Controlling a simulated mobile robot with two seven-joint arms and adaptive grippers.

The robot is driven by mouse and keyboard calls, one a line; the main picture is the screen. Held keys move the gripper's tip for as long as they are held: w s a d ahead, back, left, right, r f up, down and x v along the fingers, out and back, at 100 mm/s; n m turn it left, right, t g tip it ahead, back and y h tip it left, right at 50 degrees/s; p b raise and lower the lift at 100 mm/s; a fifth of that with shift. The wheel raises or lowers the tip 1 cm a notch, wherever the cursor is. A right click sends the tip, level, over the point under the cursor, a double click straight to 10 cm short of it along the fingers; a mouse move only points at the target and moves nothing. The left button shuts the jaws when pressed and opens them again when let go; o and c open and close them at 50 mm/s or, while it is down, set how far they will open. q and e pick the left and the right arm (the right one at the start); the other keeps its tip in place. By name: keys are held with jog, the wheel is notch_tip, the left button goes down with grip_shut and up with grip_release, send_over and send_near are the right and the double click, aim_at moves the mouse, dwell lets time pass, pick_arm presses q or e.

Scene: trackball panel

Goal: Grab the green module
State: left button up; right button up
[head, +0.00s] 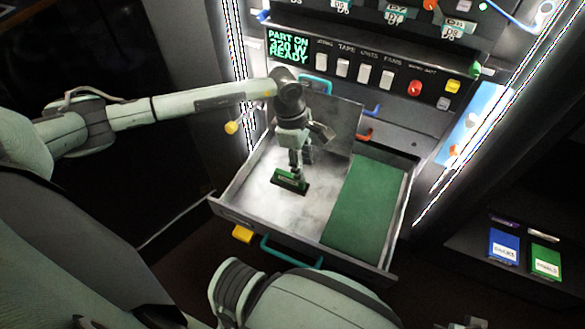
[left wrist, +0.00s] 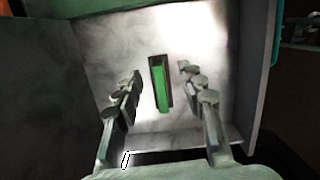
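The green module (head: 290,181) is a small dark block with a green top, lying in the left, bare metal part of the open drawer (head: 232,198). My left gripper (head: 297,172) points down over it in the head view. In the left wrist view the module (left wrist: 161,84) lies between and a little beyond the two spread fingers of my left gripper (left wrist: 160,92). The fingers are open, with gaps on both sides of the module.
A green mat (head: 367,210) fills the drawer's right part. The drawer has a teal handle (head: 290,254) in front. Behind stands a panel with switches and a green-lettered display (head: 288,47). Blue (head: 504,246) and green (head: 546,261) cards lie on a shelf at the right.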

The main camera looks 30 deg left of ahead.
aim_at(289, 175)
pick_arm(q)
jog(key=a+y, duration=0.1)
jog(key=w+a+y, duration=0.1)
jog(key=a, duration=0.1)
jog(key=shift+a+m, duration=0.3)
jog(key=shift+m, duration=0.1)
jog(key=f, duration=0.7)
jog(key=shift+s+a+f, duration=0.2)
jog(key=shift+s+f, duration=0.05)
jog(key=shift+s, duration=0.05)
grip_shut()
